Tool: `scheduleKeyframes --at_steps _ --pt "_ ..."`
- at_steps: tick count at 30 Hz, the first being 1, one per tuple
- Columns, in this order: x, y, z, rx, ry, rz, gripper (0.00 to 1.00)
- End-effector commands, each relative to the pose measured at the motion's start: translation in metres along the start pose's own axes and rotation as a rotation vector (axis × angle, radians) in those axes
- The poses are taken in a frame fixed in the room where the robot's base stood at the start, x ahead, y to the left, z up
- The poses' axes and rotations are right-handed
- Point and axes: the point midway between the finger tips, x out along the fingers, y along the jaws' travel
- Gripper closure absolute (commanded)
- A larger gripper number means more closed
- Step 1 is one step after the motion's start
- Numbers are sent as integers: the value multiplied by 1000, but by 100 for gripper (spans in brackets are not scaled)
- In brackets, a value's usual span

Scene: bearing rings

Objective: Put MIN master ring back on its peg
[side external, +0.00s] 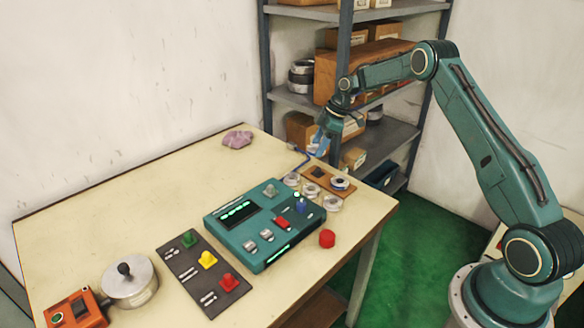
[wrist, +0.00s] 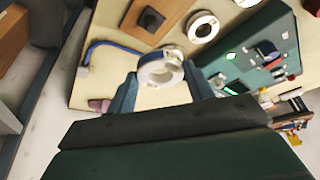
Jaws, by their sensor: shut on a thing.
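My gripper (wrist: 162,88) is shut on a pale ring (wrist: 160,66) with a dark blue band; no label is readable, so I cannot tell that it is the MIN master. In the wrist view the ring is tilted between the blue fingers. In the side view my gripper (side external: 321,142) is above the table's back right edge, behind the brown board (side external: 313,183), and the held ring is not clear. The board carries a dark square piece (wrist: 150,20), possibly a peg base, and a ring with a dark centre (side external: 340,184). The MIN peg cannot be identified.
Loose pale rings (side external: 333,204) lie around the board. A teal gauge box (side external: 262,222) stands in front, with a red knob (side external: 327,238) beside it. A blue cable (wrist: 112,48) lies near the edge. A pink cloth (side external: 237,139) lies at the back. The table's left middle is clear.

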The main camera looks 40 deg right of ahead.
Motion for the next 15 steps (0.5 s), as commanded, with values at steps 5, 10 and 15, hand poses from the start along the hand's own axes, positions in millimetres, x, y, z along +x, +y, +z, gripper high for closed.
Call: scheduleKeyframes --at_steps 5,10,15 --pt "3 4 13 18 2 10 84" --pt "3 4 14 19 2 10 84" --pt "7 4 15 20 1 9 84"
